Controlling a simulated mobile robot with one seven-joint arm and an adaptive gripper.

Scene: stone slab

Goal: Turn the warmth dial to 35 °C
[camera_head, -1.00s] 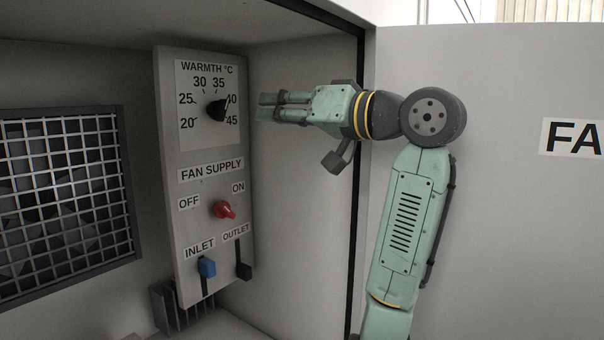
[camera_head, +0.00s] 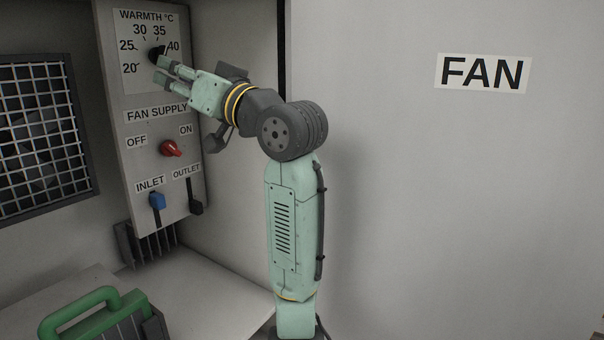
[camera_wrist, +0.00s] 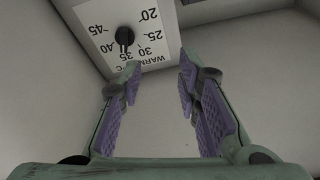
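The warmth dial is a black knob (camera_head: 156,55) on a white scale plate (camera_head: 124,82), high on the grey control panel (camera_head: 128,178). The scale runs from 20 to 45. In the wrist view the dial (camera_wrist: 124,36) sits at the upper left, upside down, its pointer in the 35 to 40 part; I cannot tell the exact mark. My gripper (camera_head: 162,70) is just below and right of the dial in the head view, hiding the 45 label. In the wrist view my gripper (camera_wrist: 158,68) has its purple-padded fingers wide apart, with nothing between them.
Below the dial are a red fan supply knob (camera_head: 171,148), a blue inlet slider (camera_head: 157,200) and a black outlet slider (camera_head: 195,207). A grille (camera_head: 35,130) is at left. A green-handled item (camera_head: 75,315) lies lower left. A wall marked FAN (camera_head: 482,73) is right.

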